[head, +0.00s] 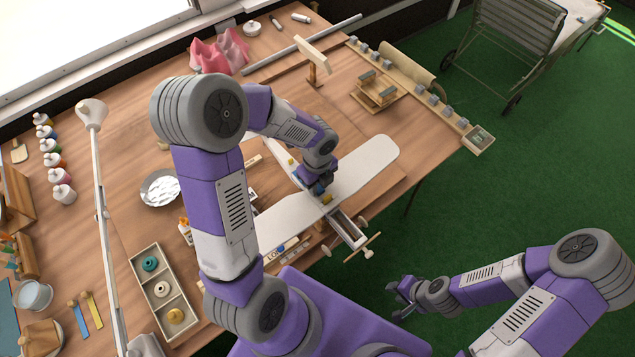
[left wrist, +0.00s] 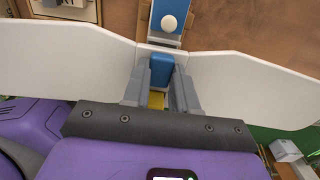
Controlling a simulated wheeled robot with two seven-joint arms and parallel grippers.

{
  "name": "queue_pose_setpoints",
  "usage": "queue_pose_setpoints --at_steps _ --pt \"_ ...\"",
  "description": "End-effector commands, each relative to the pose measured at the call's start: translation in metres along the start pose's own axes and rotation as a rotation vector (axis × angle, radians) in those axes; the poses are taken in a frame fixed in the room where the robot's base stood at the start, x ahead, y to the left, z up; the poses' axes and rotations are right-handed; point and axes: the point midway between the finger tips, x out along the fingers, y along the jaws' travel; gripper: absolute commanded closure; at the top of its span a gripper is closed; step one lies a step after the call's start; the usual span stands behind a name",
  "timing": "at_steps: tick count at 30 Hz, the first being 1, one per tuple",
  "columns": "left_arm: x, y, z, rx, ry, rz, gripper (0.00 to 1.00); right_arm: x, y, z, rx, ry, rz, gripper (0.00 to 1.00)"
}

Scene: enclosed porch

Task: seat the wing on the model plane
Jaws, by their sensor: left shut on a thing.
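The wing (head: 367,165) is a long, pale, blunt-ended board. In the head view it slants across a narrow grey-and-white body (head: 347,228), apparently the model plane. My left gripper (head: 321,190) is at the wing's middle, pointing down. In the left wrist view the wing (left wrist: 75,50) spreads to both sides, and the fingers (left wrist: 160,92) are shut on a small blue block at its centre. A blue part with a white knob (left wrist: 169,22) lies beyond it. Whether the wing touches the body is hidden. My right gripper (head: 401,296) is empty and looks open, off the table.
A compartment tray (head: 142,262) with spools and a dish (head: 160,188) stand left of the wing. A lamp arm (head: 100,190) crosses the left side. Paint bottles (head: 53,160) line the left. A wooden stand (head: 377,92) and a rail of blocks stand behind.

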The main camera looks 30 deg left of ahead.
Motion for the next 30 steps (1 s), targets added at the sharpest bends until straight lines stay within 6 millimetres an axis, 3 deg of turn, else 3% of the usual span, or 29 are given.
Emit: queue_pose_setpoints --at_steps 12,13,18,24,30 --pt "0.0069 0.0001 0.0000 0.000 0.000 0.000 0.88 0.0051 0.0019 -0.0002 0.000 0.000 0.000 0.66" --pt "0.0066 0.0001 0.0000 0.000 0.000 0.000 0.70 0.0048 0.0018 -0.0002 0.000 0.000 0.000 0.66" --pt "0.0061 0.0001 0.0000 0.000 0.000 0.000 0.44 0.0044 0.0017 -0.0002 0.000 0.000 0.000 0.66" --pt "0.0061 0.0001 0.0000 0.000 0.000 0.000 0.43 0.0044 0.0017 -0.0002 0.000 0.000 0.000 0.66" --pt "0.0061 0.0001 0.0000 0.000 0.000 0.000 0.14 0.0044 0.0017 -0.0002 0.000 0.000 0.000 0.66"
